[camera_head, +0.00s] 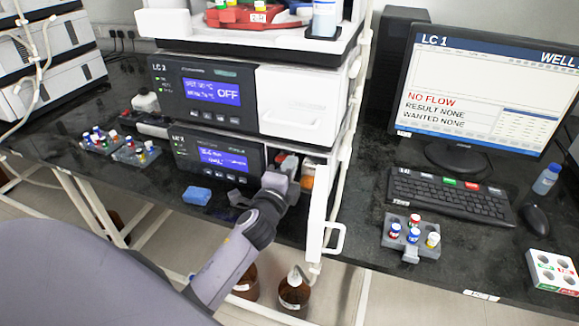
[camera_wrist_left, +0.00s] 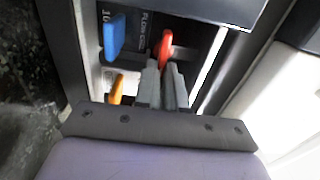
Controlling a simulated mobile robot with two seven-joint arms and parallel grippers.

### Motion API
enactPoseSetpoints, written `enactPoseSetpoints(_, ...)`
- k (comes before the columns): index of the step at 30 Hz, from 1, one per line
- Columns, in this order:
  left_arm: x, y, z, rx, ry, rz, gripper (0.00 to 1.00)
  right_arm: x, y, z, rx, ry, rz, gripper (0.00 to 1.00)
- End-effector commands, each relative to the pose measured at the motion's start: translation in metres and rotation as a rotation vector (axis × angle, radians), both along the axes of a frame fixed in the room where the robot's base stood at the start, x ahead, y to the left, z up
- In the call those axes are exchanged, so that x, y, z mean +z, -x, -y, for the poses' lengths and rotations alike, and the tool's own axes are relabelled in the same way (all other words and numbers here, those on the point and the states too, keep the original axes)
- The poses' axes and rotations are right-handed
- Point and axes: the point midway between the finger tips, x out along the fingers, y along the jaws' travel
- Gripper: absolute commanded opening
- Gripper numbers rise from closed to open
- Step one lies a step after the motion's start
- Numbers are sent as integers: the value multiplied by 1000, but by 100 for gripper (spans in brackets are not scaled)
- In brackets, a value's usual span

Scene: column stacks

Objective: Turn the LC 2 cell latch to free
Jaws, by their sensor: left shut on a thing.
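The LC 2 stack's lower unit (camera_head: 208,143) has its front compartment open at the right, with the white door (camera_head: 318,205) swung outward. My left gripper (camera_head: 281,178) reaches into this compartment from below. In the left wrist view its two fingers (camera_wrist_left: 163,88) are closed together on a red lever (camera_wrist_left: 166,46), which sticks out beyond the tips. I take this lever to be the cell latch. A blue lever (camera_wrist_left: 114,36) and an orange lever (camera_wrist_left: 117,88) are to its left. The fingers hide the lower part of the red lever. My right gripper is not in view.
A blue sponge-like block (camera_head: 196,196) lies on the dark bench left of my forearm. Vial racks (camera_head: 135,154) stand at the left, another rack (camera_head: 408,245) at the right by the keyboard (camera_head: 450,196). The monitor (camera_head: 487,90) reads LC 1, no flow. Brown bottles (camera_head: 294,292) are below the bench.

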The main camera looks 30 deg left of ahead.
Motion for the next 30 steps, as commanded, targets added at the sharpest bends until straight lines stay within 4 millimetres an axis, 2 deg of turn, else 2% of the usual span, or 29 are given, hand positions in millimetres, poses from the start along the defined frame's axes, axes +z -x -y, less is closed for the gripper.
enactPoseSetpoints(16, -1, 0, 0, 0, -24, -6, 0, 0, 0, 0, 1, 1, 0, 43)
enactPoseSetpoints(17, -1, 0, 0, 0, -24, -6, 19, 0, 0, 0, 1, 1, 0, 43)
enactPoseSetpoints(18, -1, 0, 0, 0, -23, -6, 32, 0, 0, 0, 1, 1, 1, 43)
enactPoseSetpoints(19, -1, 0, 0, 0, -23, -6, 35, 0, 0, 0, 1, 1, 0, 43)
enactPoseSetpoints(30, -1, 4, 1, 0, -20, -5, 35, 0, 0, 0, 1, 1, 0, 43)
